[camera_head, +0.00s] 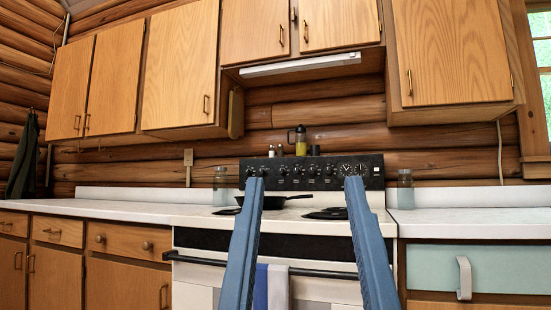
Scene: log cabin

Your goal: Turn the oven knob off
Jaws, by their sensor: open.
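The white oven (212,241) stands between the counters, facing me. Its black control panel (262,163) runs along the back of the stovetop and carries a row of small dark knobs (313,170) and a round clock dial. The knobs are too small to tell which one is turned on. My gripper (305,182) reaches up from the bottom of the view. Its two blue fingers are spread wide and empty. The tips overlap the panel in the picture, and the knobs between them stay visible. I see no contact with a knob.
A black pan (272,203) sits on the stovetop, beside a bare burner (328,214). Glass jars stand on the left counter (125,208) and right counter (470,222). A range hood (300,65) hangs above. Towels (278,287) hang from the oven handle (300,271).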

